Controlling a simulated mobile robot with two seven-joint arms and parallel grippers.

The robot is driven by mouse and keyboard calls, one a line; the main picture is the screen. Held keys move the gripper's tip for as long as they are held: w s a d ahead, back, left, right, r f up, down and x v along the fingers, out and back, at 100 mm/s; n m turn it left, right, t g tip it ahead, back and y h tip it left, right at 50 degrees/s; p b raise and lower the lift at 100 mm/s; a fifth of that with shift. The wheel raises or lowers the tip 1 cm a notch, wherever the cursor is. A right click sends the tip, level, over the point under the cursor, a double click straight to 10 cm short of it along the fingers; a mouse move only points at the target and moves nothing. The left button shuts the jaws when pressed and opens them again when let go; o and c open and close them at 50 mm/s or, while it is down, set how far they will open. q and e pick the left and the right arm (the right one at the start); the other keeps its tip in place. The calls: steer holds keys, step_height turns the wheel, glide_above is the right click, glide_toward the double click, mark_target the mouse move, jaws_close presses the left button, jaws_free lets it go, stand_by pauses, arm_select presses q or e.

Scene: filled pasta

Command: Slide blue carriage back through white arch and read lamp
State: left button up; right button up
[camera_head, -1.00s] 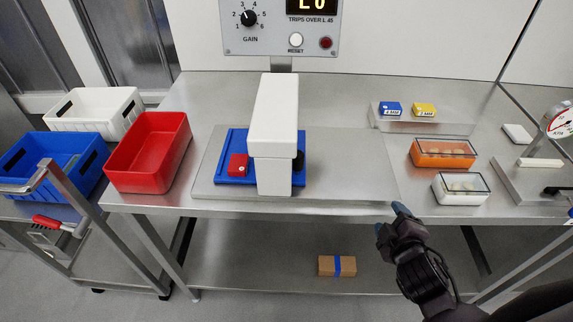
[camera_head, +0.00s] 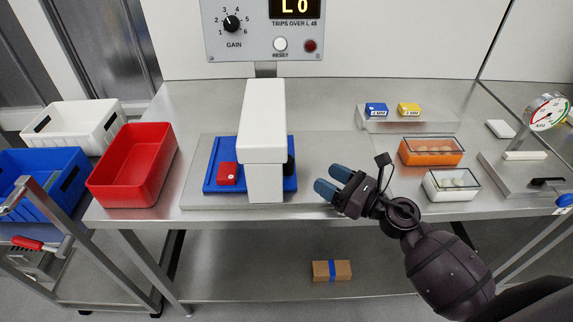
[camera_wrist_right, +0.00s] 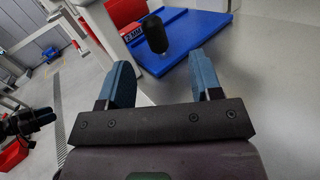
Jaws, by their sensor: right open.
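The blue carriage (camera_head: 211,184) lies flat on a steel plate and passes under the white arch (camera_head: 264,125). A red block (camera_head: 228,174) sits on the carriage left of the arch. A black knob (camera_head: 291,165) stands on its right end, and shows upright in the right wrist view (camera_wrist_right: 155,34). My right gripper (camera_head: 330,181) is open and empty, right of the carriage and apart from the knob. In the wrist view its blue fingertips point toward the knob. The lamp (camera_head: 310,46) on the gain panel looks dark red; the display above reads "L 0".
Red (camera_head: 133,166), white (camera_head: 75,126) and blue bins stand at the left. Orange (camera_head: 431,152) and white (camera_head: 451,184) lidded boxes sit right of my gripper. Blue and yellow blocks lie on a low ledge behind. A dial scale (camera_head: 547,112) stands far right.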

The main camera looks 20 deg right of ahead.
mark_target(291, 175)
steer(key=shift+w+a+f+n+g+y, duration=0.15)
steer(key=shift+f+n+g, duration=0.15)
steer(key=shift+n, duration=0.2)
steer(key=shift+s+a+f+n+g+y, duration=0.15)
steer(key=shift+n+g, duration=0.15)
steer(key=shift+n, duration=0.2)
steer(key=shift+w, duration=0.2)
steer(key=p+x, duration=0.1)
steer(key=x, duration=0.8)
steer(key=shift+w+a, duration=0.1)
steer(key=shift+a, duration=0.05)
steer(key=shift+w+a, duration=0.4)
steer(key=shift+w, duration=0.05)
